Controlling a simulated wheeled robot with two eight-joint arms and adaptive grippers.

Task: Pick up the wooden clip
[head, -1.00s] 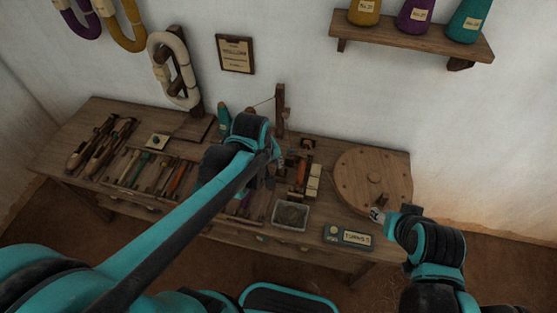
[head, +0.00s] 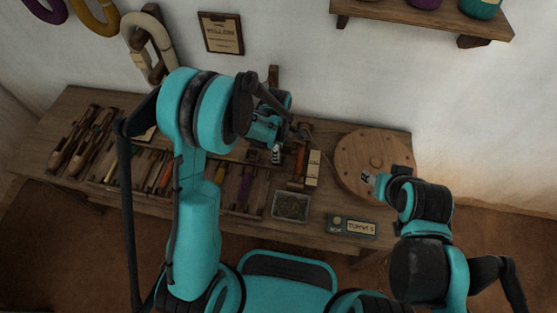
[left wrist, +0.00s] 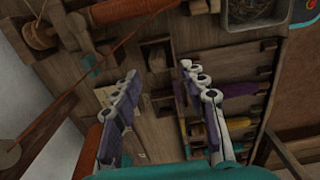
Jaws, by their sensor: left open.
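In the left wrist view a small wooden block (left wrist: 155,56) lies on the bench, just beyond and between my fingertips. It may be the wooden clip, but I cannot tell for sure. My left gripper (left wrist: 159,69) is open, with nothing between its fingers. In the head view my left gripper (head: 276,154) is over the middle of the bench, and my arm hides much of what lies beneath it. My right gripper (head: 368,179) is at the front edge of the round wooden disc; its jaws are too small to read.
The bench (head: 110,196) holds a metal tray (head: 291,206) of dark bits, a round wooden disc (head: 355,150) and a labelled box (head: 351,227). In the left wrist view a spool (left wrist: 40,36), a slanting rod (left wrist: 70,88) and slots with coloured tools (left wrist: 240,88) surround the block.

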